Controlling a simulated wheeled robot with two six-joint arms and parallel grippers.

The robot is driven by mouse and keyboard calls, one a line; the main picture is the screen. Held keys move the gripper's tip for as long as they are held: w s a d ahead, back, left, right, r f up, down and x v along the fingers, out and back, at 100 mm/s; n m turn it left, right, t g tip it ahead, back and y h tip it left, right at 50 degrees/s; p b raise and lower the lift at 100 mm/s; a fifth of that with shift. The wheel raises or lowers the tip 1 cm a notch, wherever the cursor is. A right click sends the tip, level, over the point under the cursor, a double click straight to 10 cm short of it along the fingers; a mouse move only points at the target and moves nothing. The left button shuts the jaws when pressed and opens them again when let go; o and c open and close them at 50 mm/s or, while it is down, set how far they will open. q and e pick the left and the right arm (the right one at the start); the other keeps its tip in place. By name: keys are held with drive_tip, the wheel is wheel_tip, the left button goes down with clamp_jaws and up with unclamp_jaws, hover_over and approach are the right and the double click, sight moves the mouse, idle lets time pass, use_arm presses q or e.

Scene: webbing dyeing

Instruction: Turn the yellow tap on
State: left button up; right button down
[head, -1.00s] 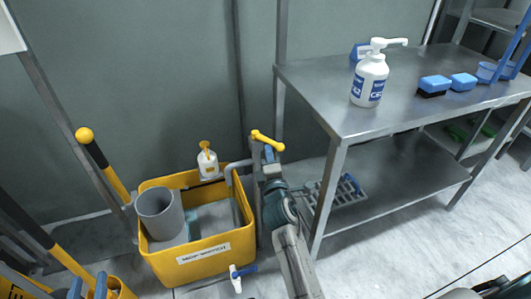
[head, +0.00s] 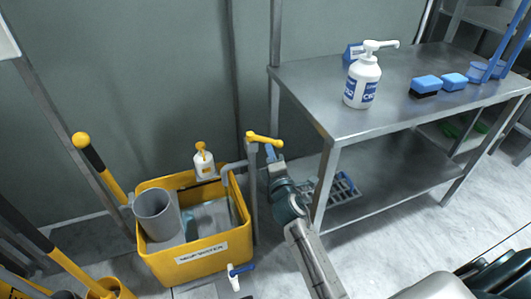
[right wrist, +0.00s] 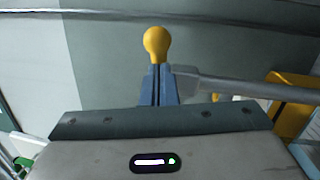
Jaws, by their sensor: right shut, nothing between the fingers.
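The yellow tap handle (head: 265,139) is a lever on top of a grey upright pipe behind the tub's right rear corner. Its grey spout (head: 234,167) bends down over the yellow tub (head: 187,270); I see no stream from it. My right gripper (head: 270,151) is shut and empty, close below the lever's right part. In the right wrist view the lever's yellow round end (right wrist: 157,44) shows just beyond the shut blue fingertips (right wrist: 158,72). I cannot tell whether they touch. A small bluish tip at the bottom left edge may be my left gripper.
A small blue-handled tap (head: 238,271) is on the tub's front. A steel table (head: 330,105) with a white pump bottle (head: 363,80) stands close to the right of my right arm.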

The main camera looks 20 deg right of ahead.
drive_tip(key=shift+w+d, duration=0.25)
drive_tip(key=shift+d, duration=0.25)
drive_tip(key=shift+w+d, duration=0.2)
drive_tip(key=shift+d, duration=0.25)
